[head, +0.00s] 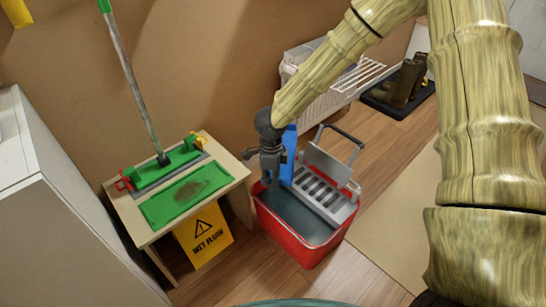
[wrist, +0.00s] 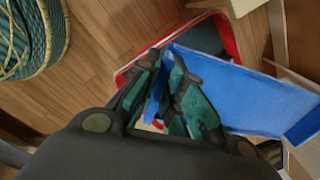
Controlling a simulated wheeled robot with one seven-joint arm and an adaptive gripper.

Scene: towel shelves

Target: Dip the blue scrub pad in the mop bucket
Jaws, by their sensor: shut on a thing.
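The blue scrub pad (head: 288,153) is held upright in my gripper (head: 268,165), over the red mop bucket (head: 301,248). In the wrist view the pad (wrist: 250,90) spreads out to the right of my gripper (wrist: 172,98), whose fingers are shut on its edge. The bucket's red rim (wrist: 150,58) shows behind the pad there. The bucket has dark grey-green water inside and a grey wringer at its right. From these frames I cannot tell whether the pad's lower edge touches the water.
A small wooden table (head: 134,218) with a green mat (head: 186,192) and a flat mop (head: 158,160) stands left of the bucket. A yellow wet floor sign (head: 204,236) is beside it. A woven basket (wrist: 35,40) is on the floor. Boots (head: 405,82) stand at the back right.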

